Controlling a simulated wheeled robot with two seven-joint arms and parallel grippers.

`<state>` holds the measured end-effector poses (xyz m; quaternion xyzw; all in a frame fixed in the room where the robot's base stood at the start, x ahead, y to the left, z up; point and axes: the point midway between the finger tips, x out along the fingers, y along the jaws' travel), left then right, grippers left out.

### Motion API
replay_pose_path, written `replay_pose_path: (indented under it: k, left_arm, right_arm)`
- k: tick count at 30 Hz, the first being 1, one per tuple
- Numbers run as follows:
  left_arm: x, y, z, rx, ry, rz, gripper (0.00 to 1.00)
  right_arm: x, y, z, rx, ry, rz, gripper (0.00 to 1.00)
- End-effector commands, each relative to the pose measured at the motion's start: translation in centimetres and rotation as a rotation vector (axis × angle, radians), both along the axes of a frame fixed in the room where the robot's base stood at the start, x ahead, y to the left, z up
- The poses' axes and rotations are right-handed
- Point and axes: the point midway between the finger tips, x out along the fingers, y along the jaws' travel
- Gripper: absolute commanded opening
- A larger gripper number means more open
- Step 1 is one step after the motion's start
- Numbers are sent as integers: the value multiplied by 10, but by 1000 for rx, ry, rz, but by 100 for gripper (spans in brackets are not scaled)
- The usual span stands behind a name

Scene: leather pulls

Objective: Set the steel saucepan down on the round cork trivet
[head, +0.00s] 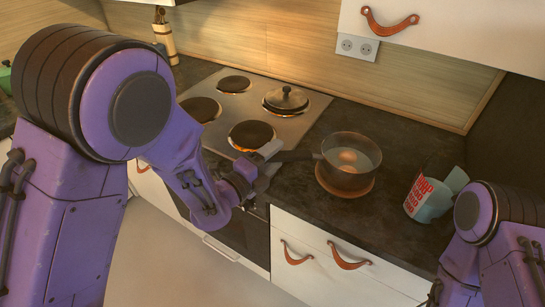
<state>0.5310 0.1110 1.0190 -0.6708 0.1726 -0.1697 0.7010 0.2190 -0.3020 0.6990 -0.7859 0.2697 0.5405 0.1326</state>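The steel saucepan (350,168) is upright at the middle right of the head view, over the round cork trivet (345,192). The trivet's orange-brown rim shows below the pan's base. I cannot tell whether the base touches it or hovers just above. Pale round shapes show inside the pan. The fingertips are small and partly hidden. My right arm is at the lower right, and its gripper does not show clearly.
A cooktop (292,122) is left of the pan; its front right burner (251,135) glows orange. A lid (286,99) rests on the back right burner. A pale container with red lettering (426,200) stands right of the pan. Dark counter (385,130) is bare behind the pan.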

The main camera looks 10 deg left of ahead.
Motion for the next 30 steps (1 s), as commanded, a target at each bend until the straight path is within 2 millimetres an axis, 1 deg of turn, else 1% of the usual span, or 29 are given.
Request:
replay_pose_path:
  k: [5, 8, 11, 16, 17, 18, 21, 24, 27, 30]
  left_arm:
    - [-2, 0, -4, 9, 7, -3, 58]
    - [-7, 3, -5, 10, 5, -4, 58]
    - [-20, 11, -6, 8, 4, -1, 58]
    - [-51, 27, -4, 6, 3, 0, 58]
    - [-52, 27, 5, 6, 7, -2, 58]
    - [-55, 28, 7, 6, 8, -4, 58]
    - [-65, 34, 8, 5, 8, -4, 58]
    - [-75, 39, 8, 5, 9, -2, 58]
    - [-84, 43, 6, 6, 5, -5, 58]
    - [-90, 47, 5, 4, 4, -3, 58]
  right_arm:
    - [0, 0, -1, 0, 0, 0, 43]
    - [0, 0, -5, 0, 0, 0, 43]
    - [0, 0, -13, 0, 0, 0, 43]
    - [0, 0, -27, 0, 0, 0, 43]
    - [0, 0, -8, 1, 1, 0, 43]
    - [0, 0, 2, 1, 1, 0, 43]
    - [0, 0, 20, 0, 0, 0, 43]
    - [0, 0, 36, 0, 0, 0, 43]
    - [0, 0, 46, 0, 0, 0, 43]
    - [0, 0, 53, 0, 0, 0, 43]
